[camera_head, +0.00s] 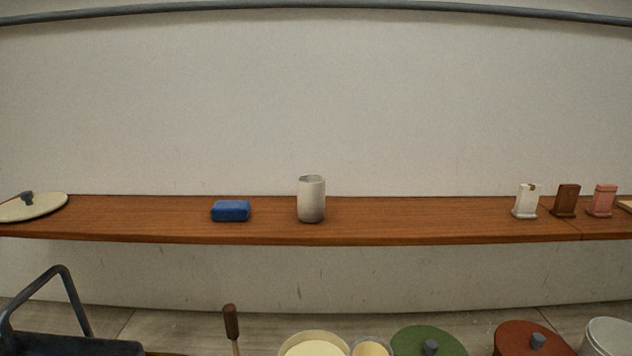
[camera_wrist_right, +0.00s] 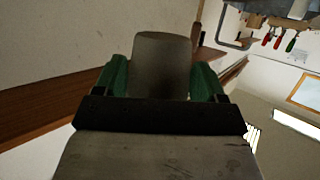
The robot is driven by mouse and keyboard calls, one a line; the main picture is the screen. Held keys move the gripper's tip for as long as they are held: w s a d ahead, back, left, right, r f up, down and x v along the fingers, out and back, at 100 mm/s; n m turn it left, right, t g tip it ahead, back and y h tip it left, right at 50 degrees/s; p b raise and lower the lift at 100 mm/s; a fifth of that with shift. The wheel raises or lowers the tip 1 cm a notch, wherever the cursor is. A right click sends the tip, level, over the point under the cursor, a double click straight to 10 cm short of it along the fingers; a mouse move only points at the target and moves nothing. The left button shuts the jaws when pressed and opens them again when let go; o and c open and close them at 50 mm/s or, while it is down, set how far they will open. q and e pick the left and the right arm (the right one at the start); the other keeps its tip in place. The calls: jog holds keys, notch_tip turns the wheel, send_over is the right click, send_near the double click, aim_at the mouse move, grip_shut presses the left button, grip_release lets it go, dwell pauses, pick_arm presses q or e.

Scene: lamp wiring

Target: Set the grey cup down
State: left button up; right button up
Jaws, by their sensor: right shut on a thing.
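A grey cup (camera_wrist_right: 162,62) is between the green fingers of my right gripper (camera_wrist_right: 160,80) in the right wrist view. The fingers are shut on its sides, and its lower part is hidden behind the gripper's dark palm. Neither gripper shows in the head view. I cannot tell from the wrist view whether the cup touches any surface. My left gripper is in no view.
A brown shelf (camera_head: 420,220) carries a lid (camera_head: 45,208), a blue block (camera_head: 231,210), a pale pitcher (camera_head: 311,200) and several small stands at right. Shelf stretches between the block and lid, and right of the pitcher, are clear. Pots and a dark handled carrier (camera_head: 70,345) are below.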

jog(key=shift+s+a+f+b, duration=0.1)
jog(key=shift+a+f+b, duration=0.05)
jog(key=shift+a, duration=0.2)
jog(key=shift+s+a+f+b, duration=0.1)
jog(key=shift+a+b, duration=0.05)
jog(key=shift+a, duration=0.2)
jog(key=shift+s+a+b, duration=0.25)
jog(key=shift+a+b, duration=0.05)
jog(key=shift+b, duration=0.05)
jog(key=m+t+h+b, duration=0.1)
jog(key=s+d+f+m+t+h+b, duration=0.1)
jog(key=m+b, duration=0.1)
jog(key=s+d+m+t+h+b, duration=0.1)
jog(key=h, duration=0.1)
jog(key=shift+s+d+f+b, duration=0.1)
jog(key=shift+d+f+b, duration=0.05)
jog(key=shift+f+b, duration=0.2)
jog(key=d+m+h, duration=0.1)
jog(key=d, duration=0.1)
jog(key=s+d+f+m+t+h+b, duration=0.1)
jog(key=d+m+h, duration=0.1)
jog(key=s+d+f+m+h+b, duration=0.1)
jog(key=d+h, duration=0.1)
jog(key=d, duration=0.1)
jog(key=shift+s+f+m, duration=0.2)
jog(key=shift+s+m, duration=0.05)
jog(key=shift+m, duration=0.05)
jog(key=shift+s+d+f+h, duration=0.1)
jog(key=shift+s+d+h, duration=0.05)
jog(key=shift+d+h, duration=0.4)
